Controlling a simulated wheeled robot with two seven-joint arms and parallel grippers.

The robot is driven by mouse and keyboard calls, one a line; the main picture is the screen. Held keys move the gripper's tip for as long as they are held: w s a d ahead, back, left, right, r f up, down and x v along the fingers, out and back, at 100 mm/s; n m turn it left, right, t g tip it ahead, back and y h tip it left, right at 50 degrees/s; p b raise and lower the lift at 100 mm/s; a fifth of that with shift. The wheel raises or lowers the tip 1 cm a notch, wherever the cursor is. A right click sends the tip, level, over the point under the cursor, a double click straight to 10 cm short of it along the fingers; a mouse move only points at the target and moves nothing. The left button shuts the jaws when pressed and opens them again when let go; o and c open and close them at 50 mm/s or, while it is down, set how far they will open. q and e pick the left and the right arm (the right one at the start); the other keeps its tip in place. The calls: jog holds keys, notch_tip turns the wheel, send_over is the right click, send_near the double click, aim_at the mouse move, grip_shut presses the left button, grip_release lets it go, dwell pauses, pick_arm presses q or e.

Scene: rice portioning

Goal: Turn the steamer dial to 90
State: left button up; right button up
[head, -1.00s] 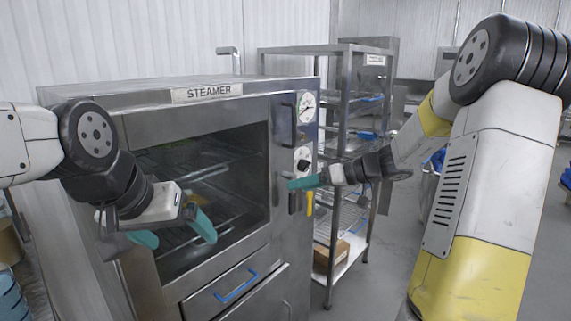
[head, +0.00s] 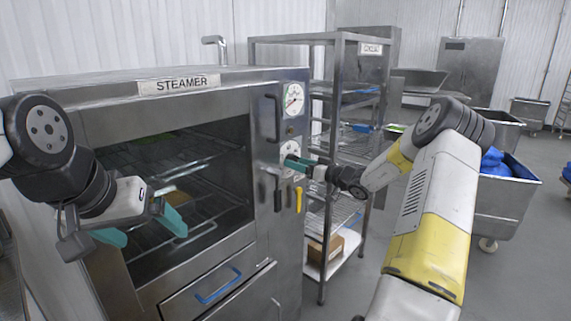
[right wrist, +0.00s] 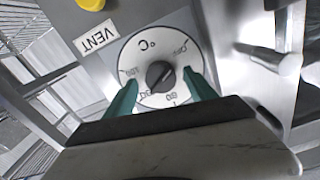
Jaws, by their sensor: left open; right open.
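The steamer (head: 90,100) is a steel cabinet with a glass door, at the left of the head view. Its dial is a white disc with a black knob (right wrist: 160,76), marked °C, on the front panel. My right gripper (right wrist: 160,95) is open, with its teal fingers on either side of the knob; I cannot tell whether they touch it. In the head view the right gripper (head: 298,163) is at the dial (head: 288,150) and hides part of it. My left gripper (head: 142,232) is open and empty in front of the glass door.
A round gauge (head: 293,98) sits above the dial. A yellow handle (head: 299,200) and a VENT label (right wrist: 96,38) are below it. A door handle (head: 272,118) stands out left of the dial. A steel rack (head: 345,42) stands to the right.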

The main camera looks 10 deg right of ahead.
jog(key=shift+w+a, duration=0.3)
jog(key=shift+w, duration=0.05)
jog(key=c, duration=1.4)
